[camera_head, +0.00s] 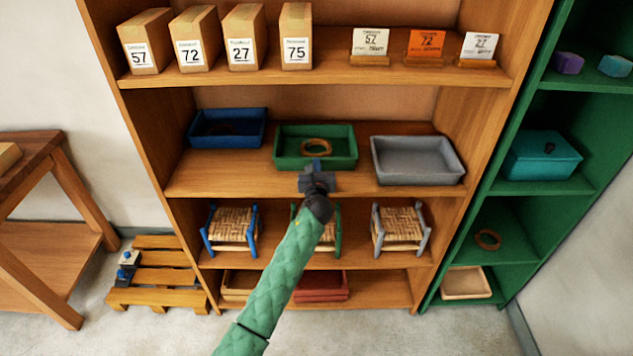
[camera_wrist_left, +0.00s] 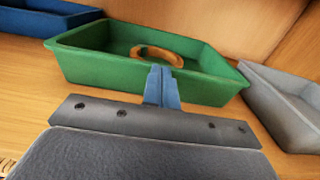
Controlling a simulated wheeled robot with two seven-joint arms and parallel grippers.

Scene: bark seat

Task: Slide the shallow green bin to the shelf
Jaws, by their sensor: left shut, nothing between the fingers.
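The shallow green bin (camera_head: 347,158) stands on the middle shelf (camera_head: 240,177) of the wooden bookcase, between a blue bin and a grey bin. A brown ring (camera_head: 317,147) lies inside it. My left gripper (camera_head: 316,166) is at the front of the green bin, its fingers shut with nothing between them. In the left wrist view the shut blue fingers (camera_wrist_left: 161,87) are right in front of the green bin's near wall (camera_wrist_left: 110,75). I cannot tell whether they touch it. My right gripper does not show.
The blue bin (camera_head: 228,129) is to the left and the grey bin (camera_head: 418,160) is close on the right. Small woven stools (camera_head: 232,222) stand on the shelf below. A green shelf unit (camera_head: 530,186) adjoins at the right. Bare shelf lies in front of the bins.

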